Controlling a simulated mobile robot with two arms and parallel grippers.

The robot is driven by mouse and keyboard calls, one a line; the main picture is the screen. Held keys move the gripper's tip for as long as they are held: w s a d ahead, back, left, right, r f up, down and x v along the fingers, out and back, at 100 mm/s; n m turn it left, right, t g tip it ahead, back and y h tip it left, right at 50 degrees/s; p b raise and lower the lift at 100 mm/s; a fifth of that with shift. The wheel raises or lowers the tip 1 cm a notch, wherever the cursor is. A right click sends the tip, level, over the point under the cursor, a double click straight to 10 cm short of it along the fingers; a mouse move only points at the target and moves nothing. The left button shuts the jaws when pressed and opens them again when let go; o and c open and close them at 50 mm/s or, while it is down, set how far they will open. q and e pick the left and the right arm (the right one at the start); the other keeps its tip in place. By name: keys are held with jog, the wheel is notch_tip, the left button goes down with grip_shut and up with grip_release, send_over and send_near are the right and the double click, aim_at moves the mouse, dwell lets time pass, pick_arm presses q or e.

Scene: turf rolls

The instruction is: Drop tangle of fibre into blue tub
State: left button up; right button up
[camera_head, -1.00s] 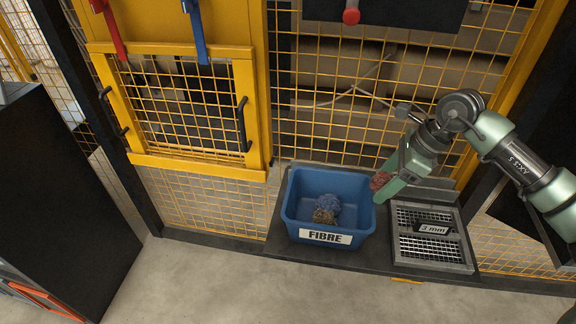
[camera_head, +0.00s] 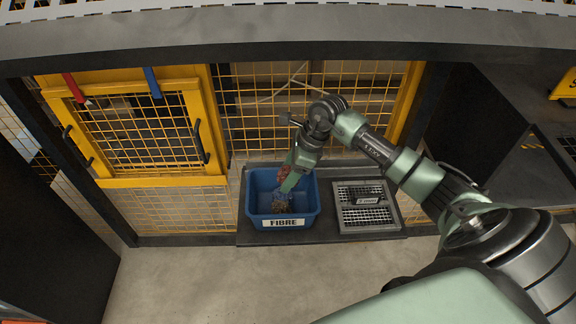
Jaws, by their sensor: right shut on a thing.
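The blue tub (camera_head: 255,205), with a white FIBRE label on its front, stands on a dark low shelf. A blue tangle and a brownish tangle (camera_head: 281,205) lie inside it, partly hidden by my gripper. My right gripper (camera_head: 287,181) points down over the tub opening. It is shut on a reddish tangle of fibre (camera_head: 283,172), which shows at the left of the fingers, above the tub's floor. My left gripper is out of view.
A grey mesh sieve (camera_head: 383,221) lies right of the tub on the same shelf (camera_head: 325,237). A yellow mesh gate (camera_head: 150,182) with handles stands behind at the left. A grey beam (camera_head: 150,37) crosses above. The floor in front is clear.

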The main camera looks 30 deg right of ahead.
jog(key=shift+f+b, duration=1.6)
jog(key=shift+f, duration=1.35)
jog(key=o, duration=1.4)
jog(key=shift+o, duration=0.2)
jog(key=shift+r, duration=0.1)
jog(key=v, duration=0.7)
jog(key=shift+r+b, duration=0.3)
jog(key=shift+r, duration=0.05)
jog(key=shift+d, duration=0.1)
